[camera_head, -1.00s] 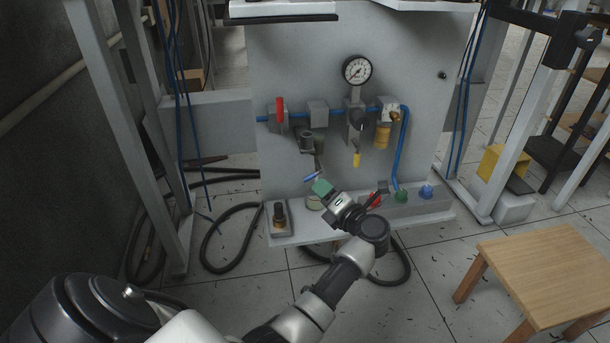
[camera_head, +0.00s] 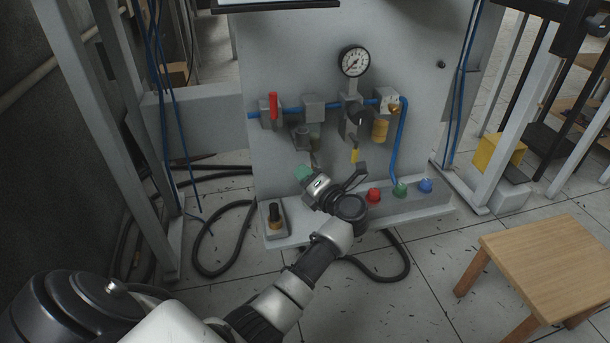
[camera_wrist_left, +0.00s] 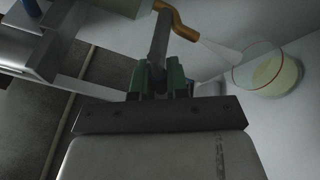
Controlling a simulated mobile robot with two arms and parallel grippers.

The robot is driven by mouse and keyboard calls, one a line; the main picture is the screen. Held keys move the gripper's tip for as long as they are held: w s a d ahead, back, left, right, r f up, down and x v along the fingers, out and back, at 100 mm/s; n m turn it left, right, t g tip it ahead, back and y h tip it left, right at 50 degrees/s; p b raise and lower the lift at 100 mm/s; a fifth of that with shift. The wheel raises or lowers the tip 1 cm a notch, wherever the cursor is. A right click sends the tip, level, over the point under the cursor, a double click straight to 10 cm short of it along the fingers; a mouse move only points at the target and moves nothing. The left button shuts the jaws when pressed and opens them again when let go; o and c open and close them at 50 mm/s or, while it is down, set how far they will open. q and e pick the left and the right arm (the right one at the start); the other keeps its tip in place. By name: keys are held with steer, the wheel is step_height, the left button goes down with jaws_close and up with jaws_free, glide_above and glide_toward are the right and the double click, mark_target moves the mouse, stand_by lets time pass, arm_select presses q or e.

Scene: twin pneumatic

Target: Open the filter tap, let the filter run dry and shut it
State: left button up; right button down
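The filter (camera_head: 303,136) hangs on the blue pipe line on the grey panel. In the left wrist view, its tap has an orange-brown bent spout (camera_wrist_left: 178,24) and a grey handle (camera_wrist_left: 158,40). My left gripper (camera_head: 303,173) is just below the filter, and its green fingers hide the tap in the head view. In the left wrist view my left gripper (camera_wrist_left: 157,78) has a finger on each side of the handle, apparently shut on it. A pale streak runs from the spout towards a clear round jar (camera_wrist_left: 268,72) holding yellowish liquid. My right gripper is not in view.
Red (camera_head: 374,195), green (camera_head: 400,190) and blue (camera_head: 425,185) buttons sit low at right. A wooden stool (camera_head: 550,255) stands at front right.

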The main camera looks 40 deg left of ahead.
arm_select(q)
jaws_close()
steer(key=shift+w+d+f+n, duration=0.1)
steer(key=shift+n, duration=0.2)
steer(key=n, duration=0.1)
steer(key=n+h, duration=0.1)
steer(key=f+n, duration=0.1)
steer(key=shift+w+d+h, duration=0.2)
steer(key=shift+w+h, duration=0.05)
steer(key=shift+h, duration=0.05)
steer(key=o, duration=0.7)
jaws_free()
steer(key=shift+r, duration=0.1)
